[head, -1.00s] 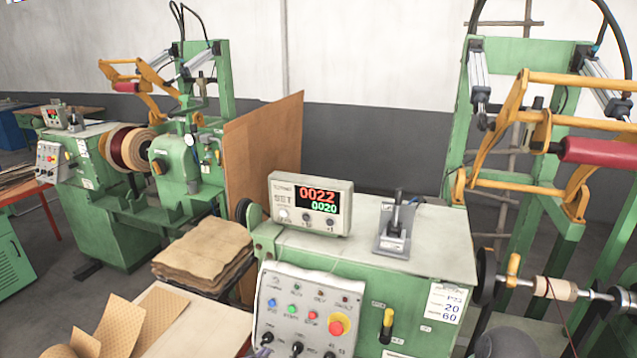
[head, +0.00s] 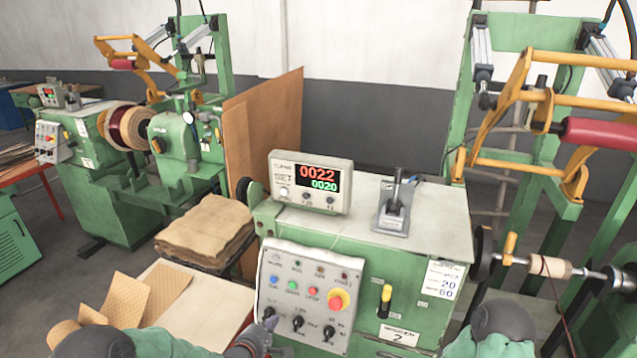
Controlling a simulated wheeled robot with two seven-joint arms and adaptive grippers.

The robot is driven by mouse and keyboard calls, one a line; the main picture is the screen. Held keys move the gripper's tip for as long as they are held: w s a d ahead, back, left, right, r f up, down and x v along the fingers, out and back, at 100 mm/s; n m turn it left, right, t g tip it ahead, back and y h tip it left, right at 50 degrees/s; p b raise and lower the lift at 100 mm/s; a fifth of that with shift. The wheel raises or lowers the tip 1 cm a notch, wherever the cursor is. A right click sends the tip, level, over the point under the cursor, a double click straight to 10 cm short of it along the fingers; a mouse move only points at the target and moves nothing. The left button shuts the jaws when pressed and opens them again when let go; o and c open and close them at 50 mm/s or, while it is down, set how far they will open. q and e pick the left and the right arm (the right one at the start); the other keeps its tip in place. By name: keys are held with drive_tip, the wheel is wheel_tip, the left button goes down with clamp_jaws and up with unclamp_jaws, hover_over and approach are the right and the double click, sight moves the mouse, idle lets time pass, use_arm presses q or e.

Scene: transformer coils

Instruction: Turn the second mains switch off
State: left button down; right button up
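The near green machine (head: 345,250) carries a plate marked 2 (head: 398,336). Above this plate a lever switch (head: 385,301), with a yellow upper part and a black lower part, stands upright on the front face; it looks like the mains switch. My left gripper (head: 262,338) is dark and low in front of the machine, by the lower left corner of the control panel (head: 292,256). It is apart from the lever; its fingers are too small and overlapped to read. My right arm (head: 496,330) shows at the bottom right; its gripper is out of view.
The panel has coloured buttons, a red-and-yellow stop button (head: 338,300) and several black knobs. A counter box (head: 311,183) reads 0022 and 0020. A pedestal lever (head: 396,205) stands on top. Brown sheets (head: 205,231) lie left; a spindle (head: 550,266) juts out right.

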use_arm(q)
drive_tip(key=shift+w+d+f, duration=0.2)
drive_tip(key=shift+w+f, duration=0.05)
drive_tip(key=shift+w, duration=0.3)
drive_tip(key=shift+w+a+f+b, duration=0.1)
drive_tip(key=shift+w+a+b, duration=0.05)
drive_tip(key=shift+a+b, duration=0.35)
idle(0.9)
drive_tip(key=shift+a, duration=0.1)
idle(0.4)
drive_tip(key=shift+d+r, duration=0.25)
drive_tip(key=shift+d, duration=0.15)
drive_tip(key=p+v, duration=0.2)
drive_tip(key=v, duration=0.4)
drive_tip(key=shift+p, duration=0.35)
